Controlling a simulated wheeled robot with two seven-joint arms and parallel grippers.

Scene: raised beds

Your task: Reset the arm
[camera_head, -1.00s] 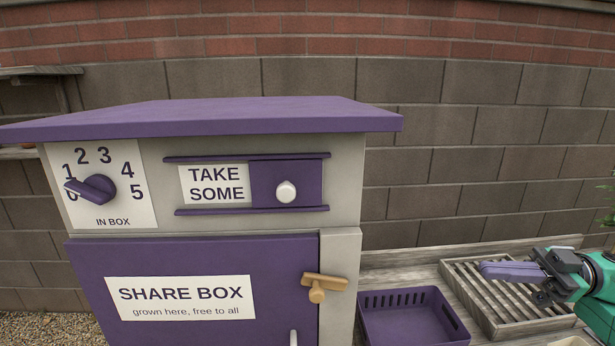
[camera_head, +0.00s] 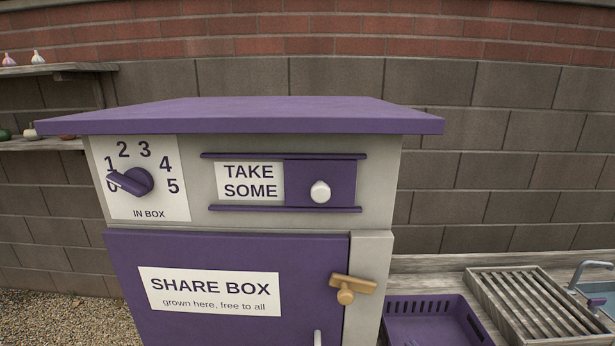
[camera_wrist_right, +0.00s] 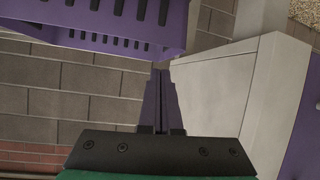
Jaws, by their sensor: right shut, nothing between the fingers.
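My right gripper (camera_wrist_right: 161,100) shows in the right wrist view, its two fingers together with nothing between them. A purple slotted crate (camera_wrist_right: 110,25) is at the top of that view, beyond the fingertips, and a pale wall of the share box (camera_wrist_right: 215,90) stands to the right of them. In the head view neither gripper shows. The share box (camera_head: 385,285) stands at the middle left, its purple door (camera_head: 215,265) shut and a wooden turn latch (camera_head: 350,286) at the door's right edge. The dial (camera_head: 132,181) points between 0 and 1.
The purple crate (camera_head: 440,308) and a slatted wooden rack (camera_head: 535,300) sit on the bench right of the box. A metal tap (camera_head: 588,268) is at the far right. Wooden shelves (camera_head: 60,67) with bulbs are at the left. A block wall closes the back.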

